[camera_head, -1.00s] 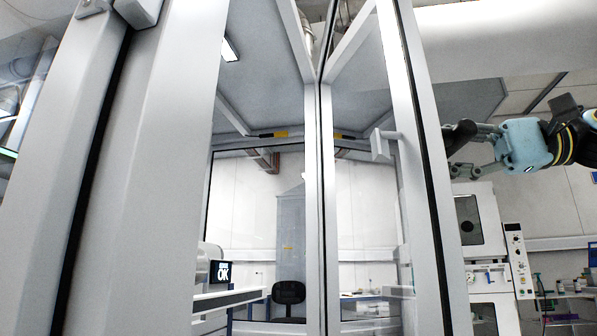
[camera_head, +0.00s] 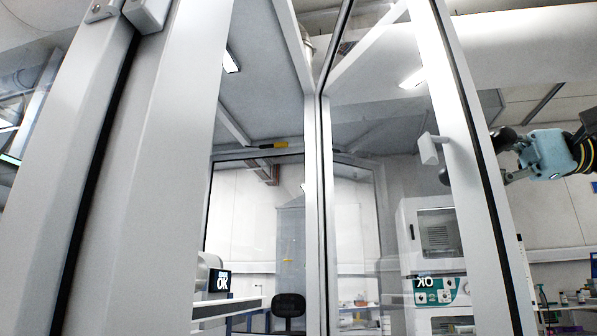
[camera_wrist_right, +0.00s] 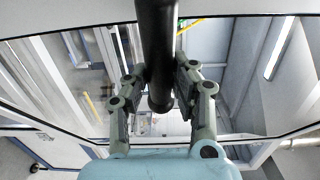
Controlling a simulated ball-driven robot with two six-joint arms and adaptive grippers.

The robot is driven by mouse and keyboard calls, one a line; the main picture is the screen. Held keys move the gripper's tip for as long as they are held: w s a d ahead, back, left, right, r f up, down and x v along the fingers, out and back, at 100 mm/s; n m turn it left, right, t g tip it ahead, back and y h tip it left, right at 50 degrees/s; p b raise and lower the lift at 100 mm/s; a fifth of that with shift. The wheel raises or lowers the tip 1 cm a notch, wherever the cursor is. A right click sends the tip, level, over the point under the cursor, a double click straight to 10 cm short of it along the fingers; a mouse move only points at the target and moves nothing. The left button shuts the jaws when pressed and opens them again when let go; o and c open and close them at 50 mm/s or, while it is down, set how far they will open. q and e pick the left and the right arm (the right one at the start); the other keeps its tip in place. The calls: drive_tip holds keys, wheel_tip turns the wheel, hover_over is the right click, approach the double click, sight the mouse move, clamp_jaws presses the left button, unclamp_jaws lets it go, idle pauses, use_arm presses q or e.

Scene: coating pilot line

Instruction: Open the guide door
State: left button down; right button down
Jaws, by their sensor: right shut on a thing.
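The guide door (camera_head: 462,150) is a glass panel in a pale frame at the right of the head view. It stands at an angle, joined along the centre post, with its free edge swung to the right. A small white catch (camera_head: 429,149) sticks out from its inner side. My right gripper (camera_head: 512,165) is beyond the free edge, partly hidden by the door frame. In the right wrist view my right gripper (camera_wrist_right: 160,85) is shut on a black bar handle (camera_wrist_right: 155,35), one finger on each side. My left gripper is not in view.
The centre post (camera_head: 314,220) and a thick grey frame (camera_head: 150,170) on the left stand close to me.

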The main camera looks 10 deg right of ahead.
drive_tip(key=d+n+g+p, duration=0.1)
drive_tip(key=d+p, duration=0.1)
drive_tip(key=d, duration=0.4)
drive_tip(key=shift+w+d+y, duration=0.25)
drive_tip(key=shift+d+y, duration=0.05)
drive_tip(key=shift+d, duration=0.05)
drive_tip(key=c, duration=1)
unclamp_jaws()
